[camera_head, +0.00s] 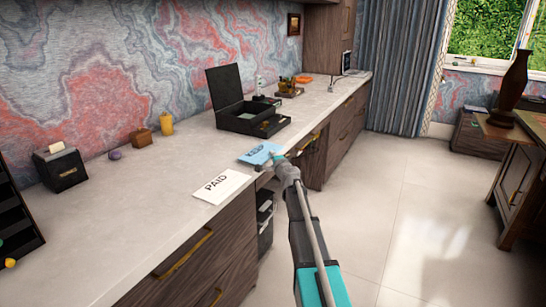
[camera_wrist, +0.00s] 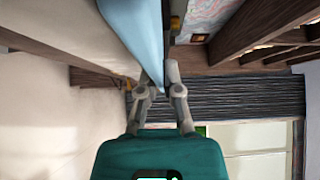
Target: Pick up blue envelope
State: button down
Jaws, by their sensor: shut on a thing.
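The blue envelope (camera_head: 260,154) is at the front edge of the pale countertop, with dark lettering on its face. My gripper (camera_head: 277,157) is at its right edge, with my arm reaching up from the lower right. In the wrist view the envelope (camera_wrist: 147,40) shows as a pale blue sheet running down from the top of the picture. My gripper (camera_wrist: 158,84) is shut on its edge there. In the head view I cannot tell whether the envelope touches the counter.
A white envelope marked PAID (camera_head: 222,186) lies on the countertop (camera_head: 150,200) just left of the blue one. An open black box (camera_head: 250,112) stands behind. Floor is clear at right.

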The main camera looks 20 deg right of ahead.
jog(key=shift+r+p, duration=0.35)
jog(key=shift+r, duration=0.35)
jog(key=s+d+r+p, duration=0.4)
jog(key=s+r+p, duration=0.6)
jog(key=s, duration=0.3)
jog(key=shift+s+d, duration=0.15)
